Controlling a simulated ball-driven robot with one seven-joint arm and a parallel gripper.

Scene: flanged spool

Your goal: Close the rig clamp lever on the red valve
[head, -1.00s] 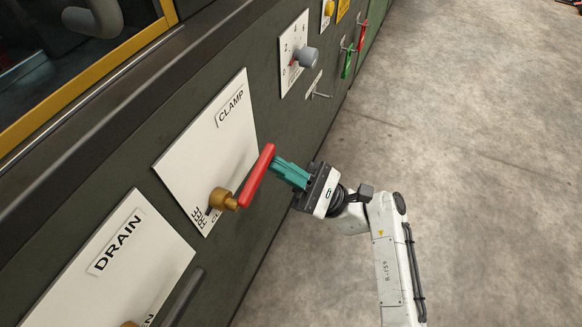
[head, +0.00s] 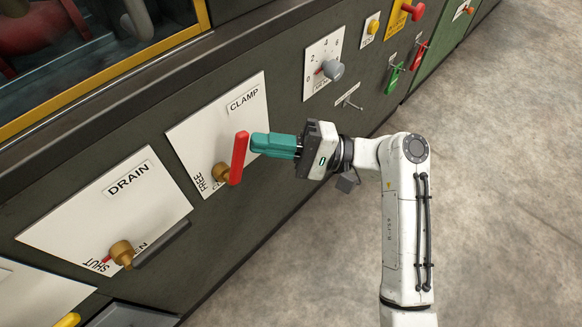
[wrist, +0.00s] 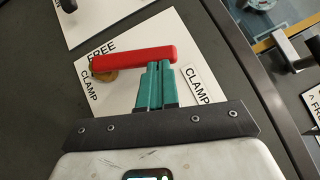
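The clamp lever is a red handle (head: 239,158) on a brass hub (head: 221,173), mounted on the white CLAMP plate (head: 202,128). In the head view the handle stands nearly upright above the hub. My gripper (head: 254,143) is just right of the handle's upper part, its teal fingers pointing at it. In the wrist view the fingers (wrist: 158,66) are together with no object between them. Their tips are at the near edge of the red handle (wrist: 135,59); I cannot tell whether they touch it. The FREE mark (wrist: 101,51) shows beside the hub; the other hub marking is partly hidden in the head view.
The DRAIN plate (head: 85,215) with its brass valve (head: 122,253) is at lower left. A grey knob (head: 333,70) on a numbered dial plate is at upper right, with green (head: 394,79) and red (head: 419,55) tags beyond. The floor (head: 500,200) at right is clear.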

